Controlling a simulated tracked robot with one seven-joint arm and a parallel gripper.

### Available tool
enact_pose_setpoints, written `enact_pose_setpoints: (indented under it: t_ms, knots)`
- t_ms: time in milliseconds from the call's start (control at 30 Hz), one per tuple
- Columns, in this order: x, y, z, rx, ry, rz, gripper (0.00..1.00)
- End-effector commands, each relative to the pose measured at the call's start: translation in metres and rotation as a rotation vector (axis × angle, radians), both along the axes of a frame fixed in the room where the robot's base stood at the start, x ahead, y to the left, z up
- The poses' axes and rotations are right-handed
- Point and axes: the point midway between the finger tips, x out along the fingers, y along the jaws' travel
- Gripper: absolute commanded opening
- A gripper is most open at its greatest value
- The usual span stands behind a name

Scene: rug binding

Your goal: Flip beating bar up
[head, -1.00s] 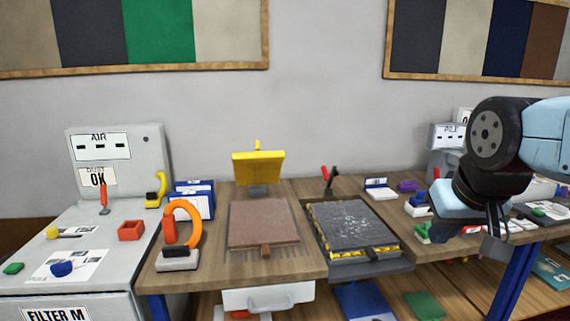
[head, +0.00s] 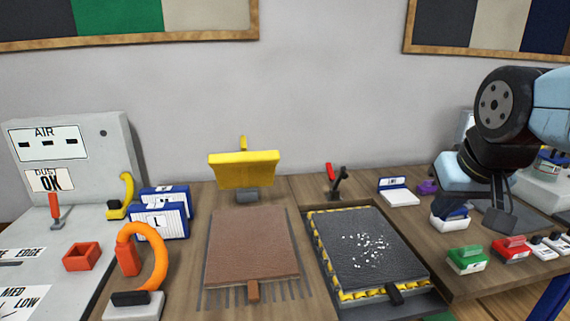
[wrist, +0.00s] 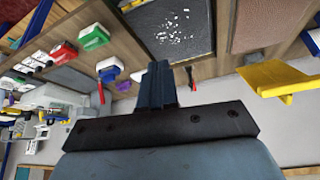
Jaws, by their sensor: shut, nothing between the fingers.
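A yellow bar (head: 243,170) is raised on a dark mount at the back of the bench, behind the brown rug piece; I take it as the beating bar, though no label shows. It also shows in the wrist view (wrist: 273,78), at the right. A small black lever with a red handle (head: 331,172) stands behind the dark grey rug piece (head: 375,250), which has white specks. My gripper (wrist: 158,82) is shut and empty, its fingers together in the wrist view. In the head view it is at the right, apart from the yellow bar and the lever.
The brown rug piece (head: 251,245) lies left of the grey one. An orange hooped tool (head: 150,255), blue-and-white boxes (head: 160,222) and an AIR panel (head: 85,150) are at the left. Green (head: 467,260) and red (head: 511,249) blocks sit below my arm.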

Motion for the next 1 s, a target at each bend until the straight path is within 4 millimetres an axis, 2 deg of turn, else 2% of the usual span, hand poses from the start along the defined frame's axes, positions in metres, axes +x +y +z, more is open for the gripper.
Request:
enact_pose_setpoints:
  t_ms: [433,600,767,1000]
  knots:
    - [0.000,0.001,0.000,0.005,0.004,-0.002,0.00]
    - [0.003,0.010,-0.015,0.079,0.092,-0.043,0.00]
    - [0.004,0.038,-0.043,0.241,0.286,-0.140,0.00]
    - [0.004,0.091,-0.074,0.502,0.636,-0.329,0.00]
